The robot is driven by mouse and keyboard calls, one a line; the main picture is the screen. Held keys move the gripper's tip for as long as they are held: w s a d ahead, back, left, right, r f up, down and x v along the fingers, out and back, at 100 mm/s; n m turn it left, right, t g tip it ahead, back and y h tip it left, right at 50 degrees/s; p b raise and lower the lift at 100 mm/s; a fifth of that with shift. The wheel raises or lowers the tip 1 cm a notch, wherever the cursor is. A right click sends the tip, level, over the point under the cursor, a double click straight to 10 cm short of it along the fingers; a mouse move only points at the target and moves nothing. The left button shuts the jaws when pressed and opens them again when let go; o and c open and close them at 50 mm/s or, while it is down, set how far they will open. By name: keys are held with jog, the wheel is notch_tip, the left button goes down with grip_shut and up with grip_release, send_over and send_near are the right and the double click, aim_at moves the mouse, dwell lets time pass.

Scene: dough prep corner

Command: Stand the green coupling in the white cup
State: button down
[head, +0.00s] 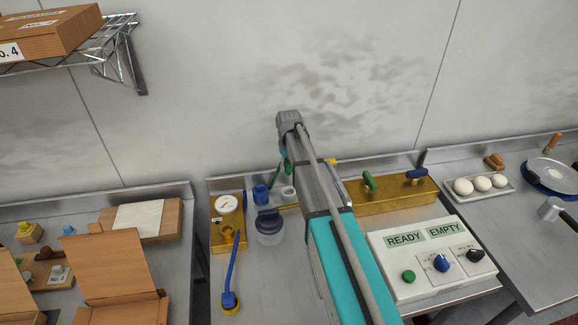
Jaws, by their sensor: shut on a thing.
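My arm reaches up and away over the middle table, and its grey end joint stands near the wall. My gripper (283,156) is below that joint, mostly hidden by the arm, and only a small teal part shows. It is shut on the green coupling (288,168), a small green piece seen left of the arm, with a green curved line running down-left from it. The coupling appears to be above the small white cup (289,193), which stands on the table just left of the arm. The gap between them and the coupling's lower end are unclear.
A blue pot (261,195) and a dark-lidded jar (269,225) stand close left of the cup. A brass block with a gauge (229,204) is farther left. A blue hose (233,265) ends nearer. A brass manifold (400,192) and white switch panel (432,275) lie right.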

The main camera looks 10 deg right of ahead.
jog(key=shift+f+b, duration=3.7)
jog(key=shift+f, duration=0.15)
jog(key=shift+f+b, duration=1.4)
jog(key=shift+c, duration=0.7)
grip_release()
jog(key=shift+d, duration=0.1)
jog(key=shift+r, duration=0.15)
jog(key=shift+r+p, duration=3.9)
jog(key=shift+p, duration=0.15)
jog(key=s+m, duration=0.3)
jog(key=s, duration=2.3)
jog(key=shift+d, duration=0.15)
